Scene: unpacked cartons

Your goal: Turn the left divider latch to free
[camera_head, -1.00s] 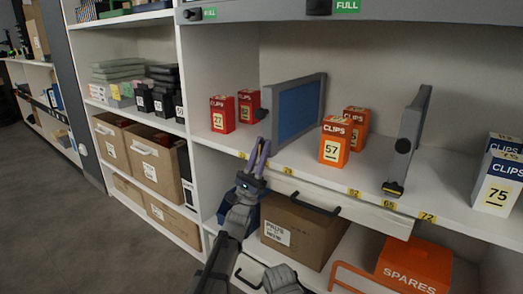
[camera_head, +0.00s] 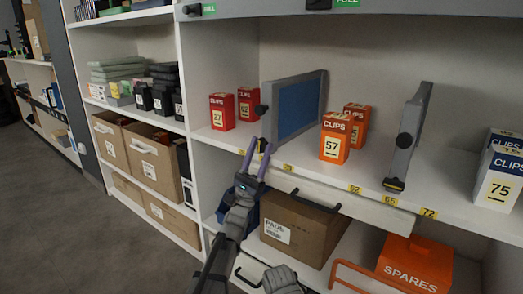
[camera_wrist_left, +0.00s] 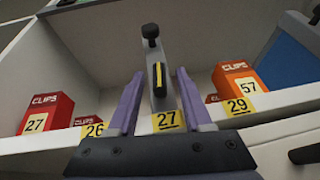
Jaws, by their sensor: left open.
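The left divider (camera_head: 300,108) is a grey upright frame with a blue panel, standing on the white shelf. A black round knob (camera_head: 261,109) sits on its front edge. In the left wrist view the knob (camera_wrist_left: 151,32) is above a dark latch with a yellow stripe (camera_wrist_left: 158,76), which looks upright. My left gripper (camera_head: 258,143) is open at the shelf's front edge. In the left wrist view its two purple fingers (camera_wrist_left: 160,74) stand one on each side of the latch, with gaps visible. In the head view the fingers partly hide the latch.
Red clips boxes (camera_head: 222,112) stand left of the divider, orange ones (camera_head: 335,137) right of it. The right divider (camera_head: 410,135) stands farther right. Below the shelf are a handled white drawer front (camera_head: 360,208), a carton (camera_head: 300,228) and an orange spares box (camera_head: 412,262).

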